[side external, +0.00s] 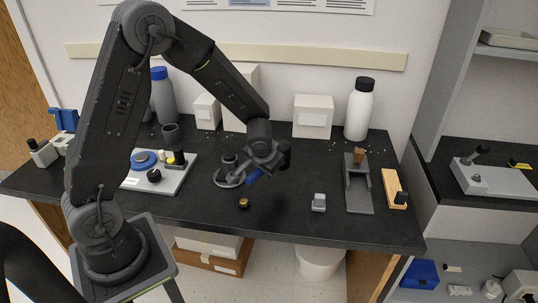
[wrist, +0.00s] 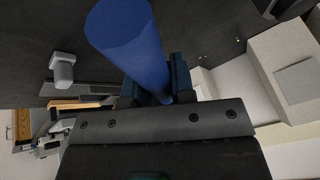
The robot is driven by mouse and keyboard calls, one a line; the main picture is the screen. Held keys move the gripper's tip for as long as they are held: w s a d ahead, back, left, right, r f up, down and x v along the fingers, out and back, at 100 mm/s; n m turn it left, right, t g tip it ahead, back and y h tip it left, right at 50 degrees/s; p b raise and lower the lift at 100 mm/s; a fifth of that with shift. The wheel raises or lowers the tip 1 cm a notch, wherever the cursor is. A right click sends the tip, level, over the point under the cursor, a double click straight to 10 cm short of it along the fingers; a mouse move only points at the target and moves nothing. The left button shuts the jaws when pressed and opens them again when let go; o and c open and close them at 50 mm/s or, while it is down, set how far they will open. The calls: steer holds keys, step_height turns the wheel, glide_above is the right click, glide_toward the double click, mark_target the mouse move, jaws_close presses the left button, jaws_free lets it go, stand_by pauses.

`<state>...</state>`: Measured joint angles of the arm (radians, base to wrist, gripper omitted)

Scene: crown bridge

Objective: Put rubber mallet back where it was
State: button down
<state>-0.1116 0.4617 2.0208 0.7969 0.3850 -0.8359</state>
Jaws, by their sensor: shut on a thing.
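My gripper (side external: 263,170) is raised above the middle of the dark bench, shut on a blue cylindrical piece that looks like the mallet's handle (side external: 254,176). In the wrist view this blue handle (wrist: 128,35) stands between the two dark fingers (wrist: 154,88) and points out towards the top of the picture, tilted. I cannot make out the mallet's head for certain in either view. The held piece appears clear of the bench top. A dark round-based stand (side external: 228,180) is just left of and partly behind my gripper.
A small grey block (side external: 319,203), a grey bracket stand (side external: 358,197) and a wooden block (side external: 392,185) stand to the right. A brass knob (side external: 244,203) lies in front. A white bottle (side external: 358,113) and white box (side external: 313,117) stand behind. A grey board (side external: 180,183) with parts is left.

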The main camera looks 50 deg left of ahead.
steer(key=w+a+r+n+g+y, duration=0.1)
steer(key=w+a+r+n, duration=0.15)
steer(key=a, duration=0.65)
steer(key=w+a+r+n+g, duration=0.1)
steer(key=a+n, duration=0.2)
steer(key=a, duration=0.5)
steer(key=w+d+f, duration=0.2)
steer(key=w, duration=0.1)
steer(key=w+d+f, duration=0.2)
steer(key=d, duration=0.1)
steer(key=w+d+f, duration=0.2)
steer(key=w, duration=0.1)
steer(key=shift+w+d+f, duration=0.15)
steer(key=shift+w+f, duration=0.1)
steer(key=shift+w, duration=0.05)
steer(key=shift+f, duration=1.95)
steer(key=c, duration=1)
jaws_free()
steer(key=shift+f, duration=0.2)
steer(key=shift+o, duration=0.2)
